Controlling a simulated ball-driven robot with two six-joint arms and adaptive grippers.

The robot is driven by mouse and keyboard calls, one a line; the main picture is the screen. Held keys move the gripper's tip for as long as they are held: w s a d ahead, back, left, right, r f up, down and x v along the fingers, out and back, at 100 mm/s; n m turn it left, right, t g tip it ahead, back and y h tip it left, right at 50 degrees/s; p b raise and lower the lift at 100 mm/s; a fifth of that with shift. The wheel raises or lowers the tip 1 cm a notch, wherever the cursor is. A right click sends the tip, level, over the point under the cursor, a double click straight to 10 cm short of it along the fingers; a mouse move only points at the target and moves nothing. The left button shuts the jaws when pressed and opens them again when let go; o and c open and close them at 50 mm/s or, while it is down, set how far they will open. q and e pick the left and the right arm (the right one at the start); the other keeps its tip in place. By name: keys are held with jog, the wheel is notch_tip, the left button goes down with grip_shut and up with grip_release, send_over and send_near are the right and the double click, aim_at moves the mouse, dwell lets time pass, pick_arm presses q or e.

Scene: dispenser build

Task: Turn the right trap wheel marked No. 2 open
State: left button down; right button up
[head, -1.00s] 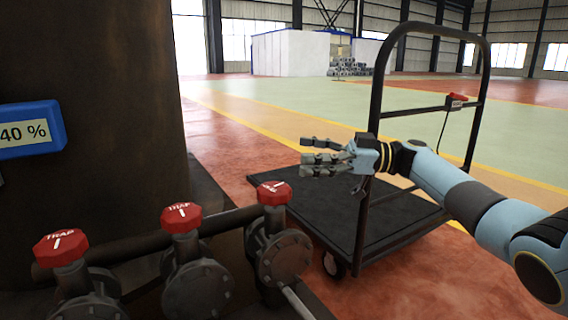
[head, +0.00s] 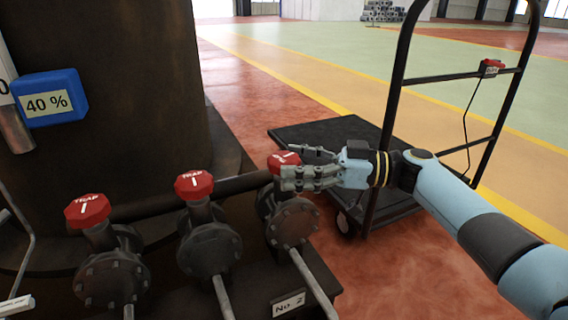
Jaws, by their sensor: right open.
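Three red trap wheels with white marks sit on dark valves in a row: left (head: 87,210), middle (head: 194,184) and right (head: 280,158). A plate marked No. 2 (head: 289,304) is on the dark base below the right valve (head: 292,222). My right gripper (head: 298,167) is open, with its fingers pointing left at the right wheel. The fingers cover much of that wheel, so I cannot tell whether they touch it. My left gripper is not in view.
A black platform cart (head: 300,132) with a tall handle frame (head: 395,92) stands behind my right arm. A dark tank (head: 130,90) with a blue 40 % display (head: 50,98) rises behind the valves. Thin pipes run down toward the front. Open red floor (head: 400,285) lies right of the base.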

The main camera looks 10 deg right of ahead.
jog(key=shift+x, duration=1.2)
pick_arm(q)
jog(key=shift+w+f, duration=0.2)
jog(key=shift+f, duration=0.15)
